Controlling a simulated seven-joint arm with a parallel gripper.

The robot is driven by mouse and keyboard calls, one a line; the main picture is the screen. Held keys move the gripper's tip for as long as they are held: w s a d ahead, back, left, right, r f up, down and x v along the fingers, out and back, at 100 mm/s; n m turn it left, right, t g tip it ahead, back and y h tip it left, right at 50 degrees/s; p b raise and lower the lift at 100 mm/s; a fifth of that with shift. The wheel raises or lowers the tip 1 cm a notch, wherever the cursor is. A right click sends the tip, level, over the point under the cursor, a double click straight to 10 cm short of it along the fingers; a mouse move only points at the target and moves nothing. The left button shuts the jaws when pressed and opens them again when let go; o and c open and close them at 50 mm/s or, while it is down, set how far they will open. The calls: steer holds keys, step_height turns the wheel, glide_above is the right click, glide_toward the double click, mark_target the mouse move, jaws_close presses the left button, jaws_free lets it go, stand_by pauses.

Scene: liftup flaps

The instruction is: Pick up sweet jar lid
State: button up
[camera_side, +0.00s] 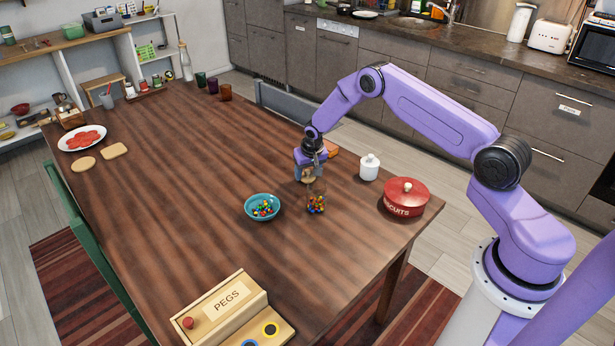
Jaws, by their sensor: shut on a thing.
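The sweet jar (316,203) is a small clear jar with colourful sweets in it, standing on the wooden table. A small tan lid (309,181) shows at the top of the jar, right under my gripper. My gripper (309,176) points down from above and is shut on the lid. The fingers partly hide the lid. I cannot tell whether the lid touches the jar's rim or is a little above it.
A teal bowl of sweets (262,207) stands left of the jar. A red biscuit tin (405,197) and a white lidded pot (369,168) stand to the right. A PEGS box (222,302) lies at the front. The table's middle left is clear.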

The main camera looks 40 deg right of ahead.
mark_target(307, 170)
steer(key=shift+r, duration=0.1)
steer(key=shift+r, duration=0.45)
step_height(307, 170, up, 2)
steer(key=shift+r, duration=0.2)
steer(key=s+a+r, duration=0.3)
steer(key=s+r, duration=0.7)
steer(key=s, duration=0.3)
steer(key=w+a+r+n, duration=0.2)
steer(key=a+r, duration=0.1)
steer(key=a, duration=0.2)
steer(key=shift+s+d+f, duration=0.1)
steer(key=shift+f, duration=1.4)
steer(key=shift+s+d+f, duration=0.1)
steer(key=shift+f, duration=1.35)
steer(key=shift+a+f, duration=0.1)
steer(key=shift+f, duration=0.1)
